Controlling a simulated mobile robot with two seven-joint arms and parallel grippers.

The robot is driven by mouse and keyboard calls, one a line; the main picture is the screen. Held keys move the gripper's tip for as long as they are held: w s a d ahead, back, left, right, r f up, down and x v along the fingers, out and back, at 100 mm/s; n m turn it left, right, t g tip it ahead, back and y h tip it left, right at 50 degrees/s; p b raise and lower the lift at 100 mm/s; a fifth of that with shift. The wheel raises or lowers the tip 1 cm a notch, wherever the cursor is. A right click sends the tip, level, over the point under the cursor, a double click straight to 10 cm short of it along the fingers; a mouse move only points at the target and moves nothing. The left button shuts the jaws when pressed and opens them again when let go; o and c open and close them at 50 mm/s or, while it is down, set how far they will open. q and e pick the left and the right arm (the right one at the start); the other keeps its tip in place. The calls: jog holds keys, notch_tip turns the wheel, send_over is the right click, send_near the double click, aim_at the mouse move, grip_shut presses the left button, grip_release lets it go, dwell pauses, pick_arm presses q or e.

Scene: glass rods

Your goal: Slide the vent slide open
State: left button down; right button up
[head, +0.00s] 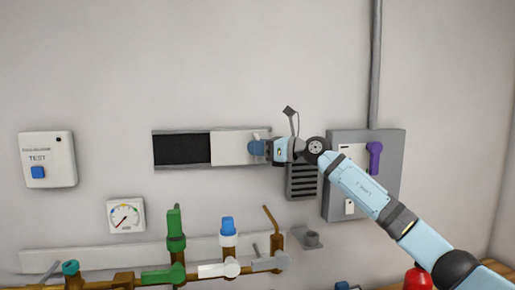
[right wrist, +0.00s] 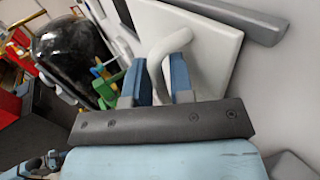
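The vent slide is a white plate (head: 230,148) in a long grey frame (head: 180,132) on the wall. The plate covers the right part of the frame, and a dark opening (head: 182,149) shows on the left. My right gripper (head: 257,148) is at the plate's right end. In the right wrist view the pale bent handle (right wrist: 168,47) stands out from the plate (right wrist: 215,35), between the two blue fingers of my gripper (right wrist: 163,82). The fingers appear closed on it. My left gripper does not show in the head view.
A grey louvred grille (head: 301,184) and a grey switch box (head: 340,200) with a purple handle (head: 375,157) are right of the frame, close to my arm. Pipes with green valves (head: 175,225), a gauge (head: 126,216) and a test box (head: 48,150) are below and left.

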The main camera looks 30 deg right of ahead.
jog(key=b+v, duration=0.3)
jog(key=v, duration=1)
jog(key=shift+s+d, duration=0.25)
jog(key=shift+s, duration=0.05)
jog(key=shift+f, duration=0.1)
